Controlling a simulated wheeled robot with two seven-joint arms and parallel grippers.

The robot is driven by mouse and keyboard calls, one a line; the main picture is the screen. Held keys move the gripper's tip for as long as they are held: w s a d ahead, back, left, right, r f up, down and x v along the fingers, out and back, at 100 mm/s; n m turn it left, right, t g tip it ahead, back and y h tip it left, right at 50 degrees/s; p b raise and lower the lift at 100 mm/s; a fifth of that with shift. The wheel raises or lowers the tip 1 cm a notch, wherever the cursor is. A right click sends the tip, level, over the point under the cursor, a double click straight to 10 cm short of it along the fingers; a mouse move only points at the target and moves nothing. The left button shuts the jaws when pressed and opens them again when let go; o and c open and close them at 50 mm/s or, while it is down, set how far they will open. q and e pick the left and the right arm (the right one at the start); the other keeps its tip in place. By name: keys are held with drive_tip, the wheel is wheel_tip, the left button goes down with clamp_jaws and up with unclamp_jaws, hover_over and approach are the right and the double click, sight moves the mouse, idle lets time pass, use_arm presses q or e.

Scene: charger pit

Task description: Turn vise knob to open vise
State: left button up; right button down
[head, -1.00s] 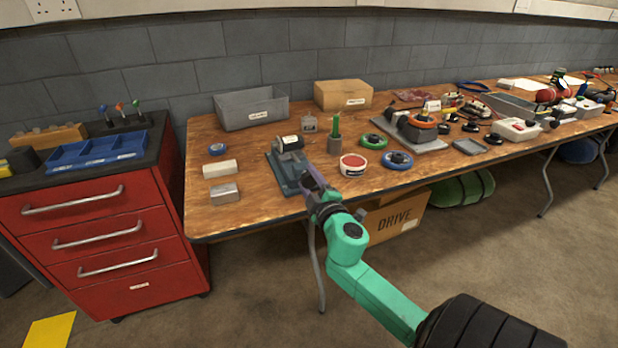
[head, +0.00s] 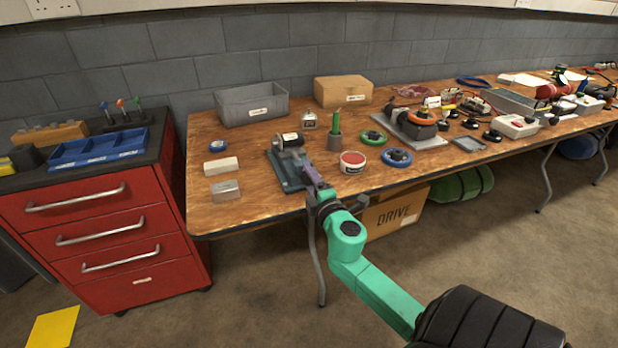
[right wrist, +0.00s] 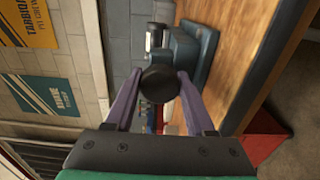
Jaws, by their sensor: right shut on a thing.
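The blue-grey vise (head: 288,178) sits near the front edge of the wooden table, with a dark cylindrical part bearing a white label (head: 289,138) on its upper side. My right gripper (head: 312,177) is at the vise's front end, its purple fingers over the table edge. In the right wrist view, the round black vise knob (right wrist: 159,83) lies between the fingertips of my right gripper (right wrist: 160,76), which is shut on it. The vise body (right wrist: 191,55) shows just beyond the knob. The jaw gap is hard to make out. My left gripper is not in view.
A red-and-white tin (head: 353,163) and a blue ring (head: 397,157) stand to the right of the vise. A metal block (head: 226,191) and a white block (head: 221,167) lie to its left. A red drawer cabinet (head: 95,240) stands left of the table (head: 255,207).

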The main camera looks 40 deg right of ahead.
drive_tip(key=shift+f, duration=0.1)
drive_tip(key=shift+c, duration=1.4)
unclamp_jaws()
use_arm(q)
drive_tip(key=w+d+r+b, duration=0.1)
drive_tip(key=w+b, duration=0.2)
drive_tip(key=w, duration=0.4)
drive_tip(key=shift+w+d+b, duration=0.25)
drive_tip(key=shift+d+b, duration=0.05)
use_arm(e)
drive_tip(key=v, duration=1.4)
drive_tip(key=shift+s, duration=0.3)
drive_tip(key=shift+a, duration=0.15)
